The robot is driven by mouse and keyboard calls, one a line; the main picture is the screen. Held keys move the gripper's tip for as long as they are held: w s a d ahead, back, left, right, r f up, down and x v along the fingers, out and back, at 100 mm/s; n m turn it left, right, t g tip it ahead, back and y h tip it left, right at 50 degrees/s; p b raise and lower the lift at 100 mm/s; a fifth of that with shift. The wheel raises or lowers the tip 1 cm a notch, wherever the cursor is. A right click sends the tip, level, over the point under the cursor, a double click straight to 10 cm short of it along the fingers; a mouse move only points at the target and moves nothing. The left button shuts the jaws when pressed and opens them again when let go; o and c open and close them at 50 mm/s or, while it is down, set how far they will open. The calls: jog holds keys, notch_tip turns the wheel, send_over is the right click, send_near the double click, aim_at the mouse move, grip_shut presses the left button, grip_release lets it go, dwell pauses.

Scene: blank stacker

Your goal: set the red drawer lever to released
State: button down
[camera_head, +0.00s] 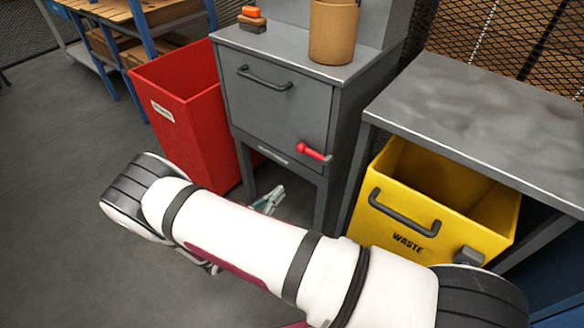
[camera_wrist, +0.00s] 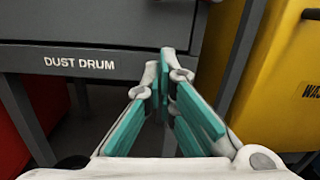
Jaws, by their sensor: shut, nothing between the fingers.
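The red drawer lever (camera_head: 314,152) is on the lower right of the grey drawer front (camera_head: 275,105) in the head view. Its knob is at the left end and the bar runs right and slightly down, close to level. My gripper (camera_head: 272,198) is below the drawer front, lower and to the left of the lever, partly hidden by my arm. The lever does not show in the wrist view.
A red bin (camera_head: 185,115) stands left of the cabinet. A yellow waste bin (camera_head: 430,205) sits at right under a grey bench (camera_head: 480,110). A brown canister (camera_head: 333,32) and an orange-topped block (camera_head: 252,17) stand on the cabinet. The floor at left is clear.

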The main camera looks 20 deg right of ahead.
aim_at(313, 154)
jog(key=shift+a+f+n+t, duration=0.2)
jog(key=shift+f+n+t, duration=0.1)
jog(key=shift+f, duration=0.3)
jog(key=shift+w, duration=0.1)
jog(key=x, duration=0.3)
jog(key=r+b+x, duration=0.1)
jog(key=x, duration=0.3)
jog(key=r+b+x, duration=0.1)
jog(key=x, duration=0.2)
jog(key=shift+w+d+r, duration=0.1)
jog(key=shift+w+r, duration=0.25)
jog(key=shift+r, duration=0.55)
jog(key=shift+r, duration=0.1)
jog(key=shift+w+r+m, duration=0.1)
jog(key=shift+r+m, duration=0.1)
jog(key=shift+m, duration=0.2)
